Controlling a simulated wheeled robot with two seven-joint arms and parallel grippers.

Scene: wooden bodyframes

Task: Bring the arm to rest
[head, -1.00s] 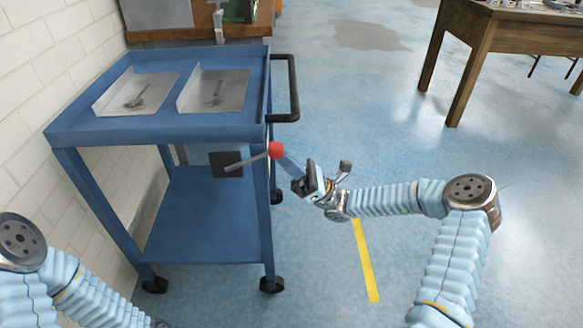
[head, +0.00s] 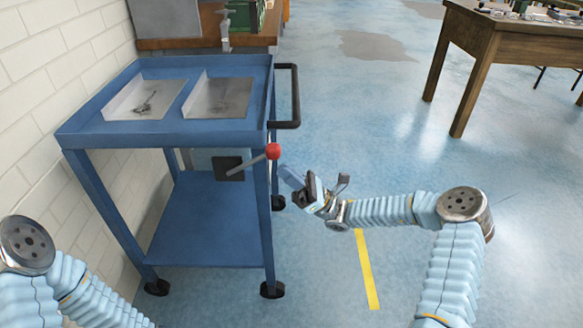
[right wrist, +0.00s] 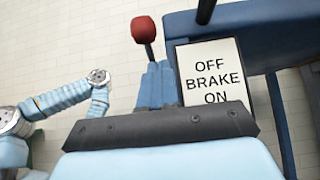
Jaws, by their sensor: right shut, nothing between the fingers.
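My right arm reaches in from the right in the head view. Its gripper (head: 290,180) is shut and empty, a little right of and below the red knob (head: 273,151) of a lever on the blue cart (head: 165,134). A gap shows between fingers and knob. In the right wrist view the shut fingers (right wrist: 158,84) point up, with the red knob (right wrist: 143,30) beyond them. A sign (right wrist: 212,75) reading OFF BRAKE ON is beside them. My left arm shows at the lower left of the head view; its gripper is out of frame.
The cart holds two trays (head: 146,98) (head: 217,95) and has a black handle (head: 295,97) on its right side. A white brick wall (head: 60,60) is at the left. A wooden table (head: 510,42) stands at the upper right. The blue floor (head: 370,130) between is clear.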

